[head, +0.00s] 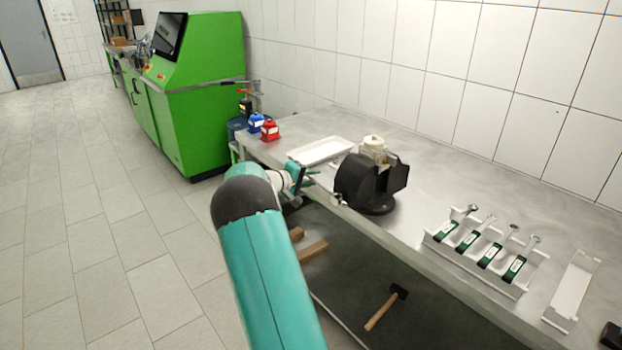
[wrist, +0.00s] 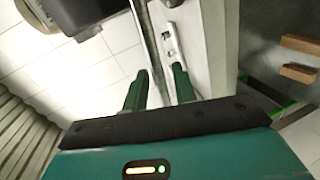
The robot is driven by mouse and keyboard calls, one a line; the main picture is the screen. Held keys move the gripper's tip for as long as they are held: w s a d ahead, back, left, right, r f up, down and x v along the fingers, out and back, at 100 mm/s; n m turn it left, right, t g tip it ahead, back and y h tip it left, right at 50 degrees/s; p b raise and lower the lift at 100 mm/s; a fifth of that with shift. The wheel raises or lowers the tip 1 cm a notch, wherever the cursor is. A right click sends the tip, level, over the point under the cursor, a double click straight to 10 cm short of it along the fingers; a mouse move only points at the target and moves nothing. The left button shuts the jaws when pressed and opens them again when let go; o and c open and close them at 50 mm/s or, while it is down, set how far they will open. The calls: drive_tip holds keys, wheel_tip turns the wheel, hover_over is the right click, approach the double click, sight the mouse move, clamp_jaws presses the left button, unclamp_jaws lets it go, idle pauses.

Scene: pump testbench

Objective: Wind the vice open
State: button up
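The black vice (head: 370,185) stands on the bench near its front edge, with a cream and brass-coloured part (head: 374,150) at its jaws. A small round pale end (head: 338,199), perhaps of the vice handle, shows at its lower left. My gripper (head: 311,178) is left of the vice, over the bench's front edge, and appears apart from it. In the wrist view its two green fingers (wrist: 157,78) stand apart. A thin grey bar (wrist: 148,45) runs down towards the gap between them. I cannot tell whether the bar is the handle, or whether the fingers touch it.
On the bench (head: 425,225) are a white tray (head: 320,151), red (head: 270,131) and blue (head: 255,122) containers, and a rack (head: 482,262) with several green-marked parts. A hammer (head: 385,308) and wooden blocks (head: 312,251) lie below. A green machine (head: 195,95) stands behind; floor at left is clear.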

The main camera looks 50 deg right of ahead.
clamp_jaws()
drive_tip(key=shift+f, duration=0.1)
drive_tip(key=s+f+n+g, duration=0.3)
drive_tip(key=f+n, duration=0.5)
drive_tip(key=f, duration=0.2)
drive_tip(key=s+a+f+n+g+h, duration=0.2)
drive_tip(key=s+f+n, duration=0.1)
drive_tip(key=s+n, duration=0.6)
drive_tip(key=shift+s+a+f, duration=0.2)
drive_tip(key=shift+s+a, duration=0.15)
drive_tip(key=shift+s, duration=0.5)
